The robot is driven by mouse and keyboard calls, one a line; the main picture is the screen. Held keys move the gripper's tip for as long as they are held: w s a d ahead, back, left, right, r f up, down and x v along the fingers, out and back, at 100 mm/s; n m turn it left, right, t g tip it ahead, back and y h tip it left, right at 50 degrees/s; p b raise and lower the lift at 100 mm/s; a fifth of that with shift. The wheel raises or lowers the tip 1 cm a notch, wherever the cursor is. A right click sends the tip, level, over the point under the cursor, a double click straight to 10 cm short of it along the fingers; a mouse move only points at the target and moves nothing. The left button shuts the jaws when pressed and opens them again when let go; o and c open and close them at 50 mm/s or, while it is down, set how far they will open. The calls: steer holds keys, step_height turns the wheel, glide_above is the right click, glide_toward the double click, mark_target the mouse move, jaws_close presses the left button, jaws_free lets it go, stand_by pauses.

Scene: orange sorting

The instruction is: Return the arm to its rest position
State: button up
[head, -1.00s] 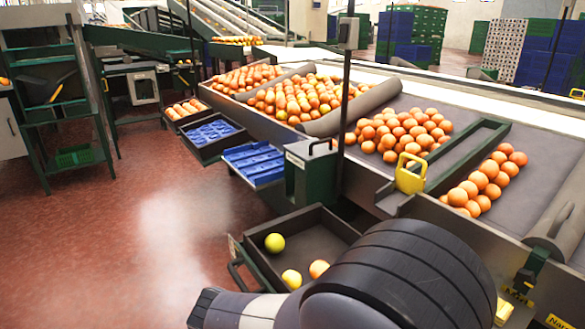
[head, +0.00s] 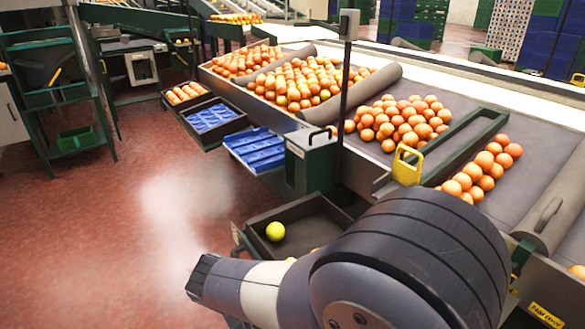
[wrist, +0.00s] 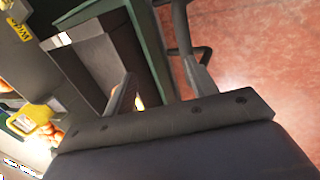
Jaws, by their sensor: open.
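My arm (head: 400,250) fills the lower right of the head view, a dark ribbed joint with a pale link to its left. My gripper is outside the head view. In the wrist view my gripper (wrist: 155,80) has its two dark fingers apart, and I see no fruit held between them. Behind the fingers is a dark tray (wrist: 105,55), with a small yellow patch by the left finger. In the head view the tray (head: 310,215) holds a yellow fruit (head: 275,231). My arm hides most of the other fruit there.
A sorting belt (head: 450,115) with heaps of oranges (head: 400,122) runs along the right, with a yellow-handled divider (head: 407,167). A thin post (head: 345,90) stands at its edge. Blue trays (head: 258,151) line its near side. The red floor (head: 150,220) at left is open.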

step_height(320, 180, down, 8)
steer(key=b, duration=0.6)
steer(key=shift+r+b, duration=0.15)
steer(key=shift+b, duration=0.15)
steer(key=shift+w+d+r+p, duration=0.15)
steer(key=shift+w+d, duration=0.15)
steer(key=shift+d, duration=0.2)
steer(key=shift+w+d+r+p, duration=0.15)
steer(key=shift+w+d, duration=0.15)
steer(key=shift+d, duration=0.15)
